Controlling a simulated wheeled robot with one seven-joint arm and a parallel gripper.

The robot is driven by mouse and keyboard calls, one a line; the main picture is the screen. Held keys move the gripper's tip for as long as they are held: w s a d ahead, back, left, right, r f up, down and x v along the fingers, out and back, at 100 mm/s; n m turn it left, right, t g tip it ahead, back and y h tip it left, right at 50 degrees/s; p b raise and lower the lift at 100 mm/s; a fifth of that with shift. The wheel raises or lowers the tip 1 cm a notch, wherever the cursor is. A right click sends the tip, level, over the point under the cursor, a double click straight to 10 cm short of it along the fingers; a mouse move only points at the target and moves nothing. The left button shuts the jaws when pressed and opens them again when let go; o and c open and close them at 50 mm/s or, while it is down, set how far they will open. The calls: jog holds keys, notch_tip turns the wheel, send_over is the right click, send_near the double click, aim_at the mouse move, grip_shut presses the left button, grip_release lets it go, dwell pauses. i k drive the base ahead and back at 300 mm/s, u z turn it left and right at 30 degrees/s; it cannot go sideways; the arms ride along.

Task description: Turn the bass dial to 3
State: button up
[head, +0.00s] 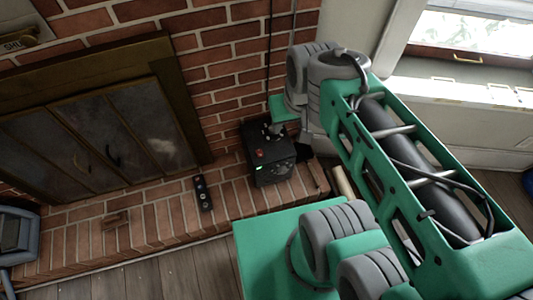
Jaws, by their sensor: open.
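A small black box (265,180) stands on the brick hearth near its right end. It has a red spot on its top, a small green light on its front and several dark round shapes on its lower right side. Which of them is the bass dial, and its setting, is too small to tell. My gripper (273,131) is at the back top edge of the box, close above it, with nothing seen between its fingers. I cannot tell whether it touches the box. My green and grey arm comes in from the right.
A black remote (202,192) lies on the brick hearth (160,218) left of the box. A fireplace with metal doors (110,140) is at the left. The brick wall (225,75) rises close behind the box. A grey-blue object (17,235) stands at the far left.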

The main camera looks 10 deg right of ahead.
aim_at(282, 170)
jog(key=z, duration=1.1)
jog(key=k, duration=0.65)
jog(key=u, duration=1.8)
